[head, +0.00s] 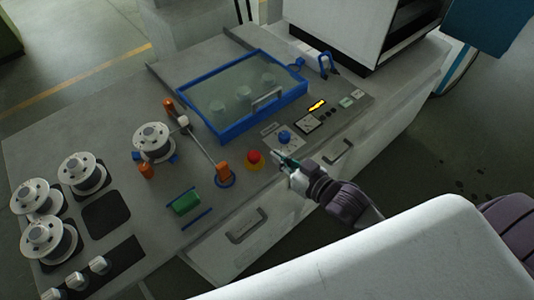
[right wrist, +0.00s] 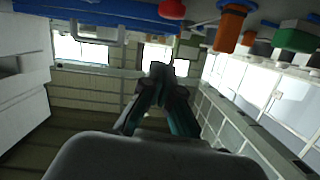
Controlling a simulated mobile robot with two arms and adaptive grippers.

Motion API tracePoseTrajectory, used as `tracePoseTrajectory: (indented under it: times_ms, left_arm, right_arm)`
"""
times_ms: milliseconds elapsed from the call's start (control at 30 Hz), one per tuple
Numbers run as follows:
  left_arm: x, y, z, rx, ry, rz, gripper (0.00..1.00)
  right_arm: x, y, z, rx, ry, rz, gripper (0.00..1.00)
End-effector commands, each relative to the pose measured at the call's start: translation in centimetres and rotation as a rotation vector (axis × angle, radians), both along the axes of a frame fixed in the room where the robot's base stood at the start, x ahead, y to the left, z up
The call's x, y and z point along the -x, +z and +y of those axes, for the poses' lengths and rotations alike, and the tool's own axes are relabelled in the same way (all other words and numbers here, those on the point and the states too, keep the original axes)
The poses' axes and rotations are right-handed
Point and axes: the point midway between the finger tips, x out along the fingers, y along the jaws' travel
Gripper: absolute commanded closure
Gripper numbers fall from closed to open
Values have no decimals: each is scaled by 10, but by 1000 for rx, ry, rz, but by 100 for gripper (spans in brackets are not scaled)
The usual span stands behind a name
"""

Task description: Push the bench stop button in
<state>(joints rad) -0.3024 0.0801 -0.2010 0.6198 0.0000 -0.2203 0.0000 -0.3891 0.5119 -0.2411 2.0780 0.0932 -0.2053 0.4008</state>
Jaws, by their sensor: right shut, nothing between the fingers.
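The stop button (head: 254,156) is a red mushroom head on a yellow base, on the front part of the grey bench top. In the right wrist view, which looks turned over, the red button (right wrist: 173,9) shows at the top edge. My right gripper (head: 280,155) is shut and empty, just to the right of the button and apart from it. Its closed fingertips (right wrist: 158,70) show in the middle of the right wrist view. My left gripper is not in view.
A blue knob (head: 284,138) stands close behind my right gripper. An orange post (head: 224,172) is left of the button, and a blue-framed clear cover (head: 222,128) is behind it. Several wire spools (head: 84,173) stand at the left. Drawer handles (head: 248,230) are on the bench front.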

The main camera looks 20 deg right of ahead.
Motion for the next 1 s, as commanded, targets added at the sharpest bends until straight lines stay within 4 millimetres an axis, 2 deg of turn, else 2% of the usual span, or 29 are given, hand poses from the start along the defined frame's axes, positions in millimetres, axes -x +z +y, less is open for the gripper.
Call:
tracePoseTrajectory:
  times_ms: [100,233,833,933,1000]
  left_arm:
    - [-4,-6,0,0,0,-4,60]
    - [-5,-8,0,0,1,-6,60]
    - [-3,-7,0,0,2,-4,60]
    - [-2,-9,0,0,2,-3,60]
    - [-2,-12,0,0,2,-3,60]
  right_arm:
    - [15,2,-6,-1,1,0,100]
    - [23,6,-9,-1,0,-1,100]
    - [25,8,-10,-1,0,-3,100]
    - [24,0,-12,5,-8,8,100]
    - [22,-20,-19,22,-25,33,100]
